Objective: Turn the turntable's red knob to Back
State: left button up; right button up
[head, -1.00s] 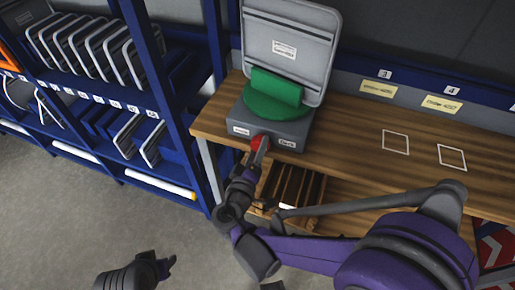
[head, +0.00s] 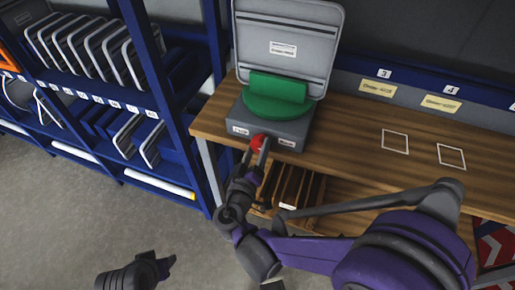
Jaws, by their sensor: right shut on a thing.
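The turntable is a grey box (head: 236,115) with a green disc and an upright green block (head: 277,88) on top. A grey framed sign panel with a white label stands upright behind the block. The red knob (head: 258,141) is on the box's front face, between two small white labels whose text I cannot read. My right gripper (head: 258,150) is at the knob, shut on it, with a finger on each side; the fingers partly hide the knob. My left gripper (head: 166,263) is low at the left, over the floor, away from the turntable; its jaw opening is unclear.
The wooden bench (head: 350,140) carries the turntable, with white outlined squares on clear top at right. A slotted wooden rack (head: 292,190) is below the bench edge by my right arm. A blue shelf rack (head: 177,100) with grey panels stands at left.

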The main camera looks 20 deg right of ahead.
jog(key=o, duration=1.4)
jog(key=shift+c, duration=0.2)
jog(key=v, duration=1)
jog(key=shift+s+a, duration=0.2)
jog(key=shift+s, duration=0.15)
jog(key=s+d+f+g+y+p, duration=0.25)
jog(key=d+g+p, duration=0.4)
jog(key=d, duration=0.45)
jog(key=s+r+m+g+y+p, duration=0.2)
jog(key=s+r+g+y+p, duration=0.1)
jog(key=s+r+y+p, duration=0.1)
jog(key=s+r+y, duration=0.1)
jog(key=s+y, duration=0.1)
jog(key=s, duration=0.1)
jog(key=shift+s+r+m+p, duration=0.15)
jog(key=shift+r+m+p, duration=0.15)
jog(key=shift+r+m, duration=0.1)
